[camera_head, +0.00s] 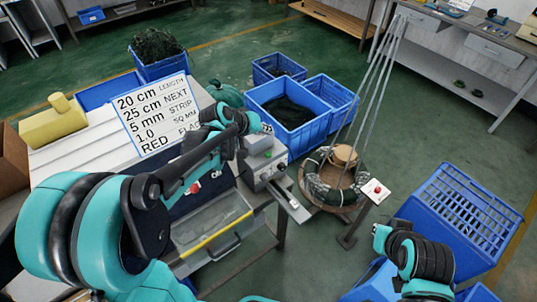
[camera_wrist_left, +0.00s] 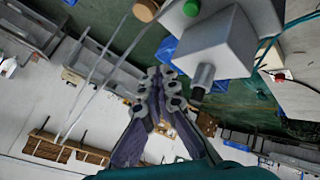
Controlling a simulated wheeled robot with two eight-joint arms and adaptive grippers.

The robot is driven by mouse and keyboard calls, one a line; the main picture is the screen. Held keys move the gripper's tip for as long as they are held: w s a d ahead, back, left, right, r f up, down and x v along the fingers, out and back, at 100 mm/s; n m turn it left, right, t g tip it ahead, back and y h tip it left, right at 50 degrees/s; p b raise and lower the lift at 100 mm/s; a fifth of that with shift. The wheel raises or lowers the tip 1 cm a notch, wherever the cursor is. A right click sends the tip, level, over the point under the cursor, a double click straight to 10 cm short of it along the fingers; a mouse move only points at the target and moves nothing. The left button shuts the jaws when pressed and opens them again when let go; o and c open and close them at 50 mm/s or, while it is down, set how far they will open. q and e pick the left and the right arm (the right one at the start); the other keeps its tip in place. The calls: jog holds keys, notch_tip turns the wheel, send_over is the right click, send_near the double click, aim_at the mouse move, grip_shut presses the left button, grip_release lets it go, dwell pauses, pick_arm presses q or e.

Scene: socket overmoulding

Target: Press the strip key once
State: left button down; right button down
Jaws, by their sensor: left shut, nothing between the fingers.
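A grey machine (camera_head: 262,170) stands at the right end of the bench, with a small green button (camera_head: 268,154) on it. In the left wrist view the machine's grey housing (camera_wrist_left: 225,45) fills the upper right, with the green button (camera_wrist_left: 191,8) and a grey cylinder (camera_wrist_left: 203,80) on it. I cannot tell which part is the strip key. My left gripper (camera_wrist_left: 160,85) is shut and empty, apart from the housing in that view. In the head view my left wrist is above and left of the machine, and the fingertips are hard to make out. My right gripper is not seen.
A white sign (camera_head: 155,112) with length and strip values stands on the bench. Blue crates (camera_head: 290,125) are behind the machine. A wire coil on a round stand (camera_head: 335,190) and a red button on a white plate (camera_head: 375,191) are to its right.

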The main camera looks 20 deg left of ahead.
aim_at(267, 155)
pick_arm(q)
jog(key=shift+f+b, duration=2.95)
jog(key=shift+f, duration=1)
jog(key=shift+f+b, duration=0.3)
jog(key=shift+f, duration=0.1)
jog(key=shift+f+b, duration=0.3)
jog(key=shift+f, duration=0.15)
jog(key=shift+r, duration=0.15)
jog(key=shift+r+p, duration=0.75)
notch_tip(267, 155, up, 5)
jog(key=p, duration=0.4)
